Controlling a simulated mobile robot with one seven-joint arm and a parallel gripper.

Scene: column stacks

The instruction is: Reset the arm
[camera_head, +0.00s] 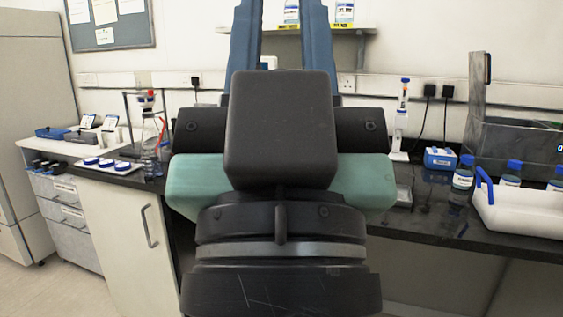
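My own arm fills the middle of the head view. Its dark block-shaped joint, teal link and black ringed lower joint are close to the camera. Two blue bars of it rise behind and leave the picture at the top. The end of the arm and my gripper's fingers do not show, so I cannot see whether it holds anything. The arm hides the middle of the black lab bench (441,218).
On the left of the bench are a white tray with blue-topped items (108,166) and a stand with a flask (150,130). On the right are a pipette on a stand (402,118), blue-capped bottles (464,173) and a white carrier (520,210). Floor shows at lower left.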

